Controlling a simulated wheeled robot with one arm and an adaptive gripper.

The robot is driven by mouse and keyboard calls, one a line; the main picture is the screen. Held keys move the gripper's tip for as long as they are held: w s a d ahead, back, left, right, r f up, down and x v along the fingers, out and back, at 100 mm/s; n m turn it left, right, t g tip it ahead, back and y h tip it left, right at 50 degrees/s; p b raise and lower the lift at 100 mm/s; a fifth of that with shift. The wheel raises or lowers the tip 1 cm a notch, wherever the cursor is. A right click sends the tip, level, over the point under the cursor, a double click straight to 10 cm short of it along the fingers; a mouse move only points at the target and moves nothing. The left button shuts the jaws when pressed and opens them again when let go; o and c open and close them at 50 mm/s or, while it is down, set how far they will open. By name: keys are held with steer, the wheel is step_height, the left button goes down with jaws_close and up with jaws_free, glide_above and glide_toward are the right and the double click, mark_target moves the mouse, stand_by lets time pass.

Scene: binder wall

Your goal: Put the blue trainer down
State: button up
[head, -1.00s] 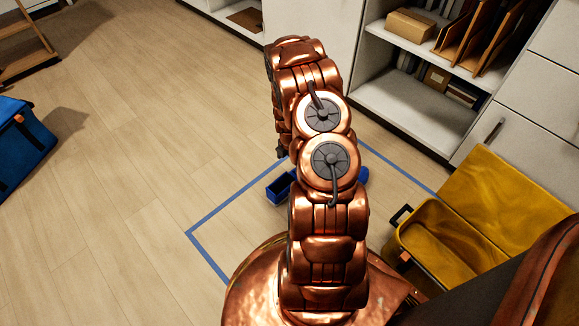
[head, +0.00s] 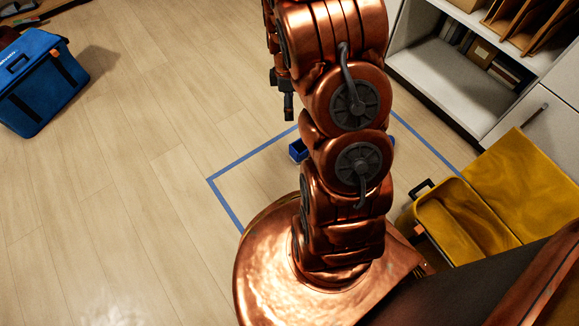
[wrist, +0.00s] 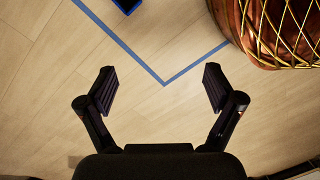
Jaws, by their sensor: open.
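My gripper (wrist: 160,92) is open and empty in the wrist view, its two fingers apart above bare floor and the taped corner. In the head view my gripper (head: 288,108) hangs left of the arm. A small blue thing (head: 298,150), box-like with a dark opening, rests on the floor inside the blue tape outline. Another bit of blue (head: 391,141) shows just right of my arm. The arm hides what lies between them, so I cannot tell which is the blue trainer. A blue edge (wrist: 127,4) is cut off at the top of the wrist view, clear of my fingers.
Blue tape (head: 225,205) outlines a floor area. An open yellow case (head: 500,200) stands at the right, below a white shelf unit (head: 440,75) with folders and boxes. The floor at left is free.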

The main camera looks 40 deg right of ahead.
steer(key=s+a+r+m, duration=0.3)
steer(key=s+a+r, duration=0.2)
steer(key=a+r, duration=0.3)
steer(key=s+a+r+m+g, duration=0.1)
steer(key=s+a+r+m, duration=0.2)
steer(key=s, duration=0.7)
steer(key=s+a+r+m+g, duration=0.1)
steer(key=s+a+r+m, duration=0.3)
steer(key=s+a+r, duration=0.3)
steer(key=s+a, duration=0.1)
steer(key=s, duration=0.2)
steer(key=shift+r, duration=0.25)
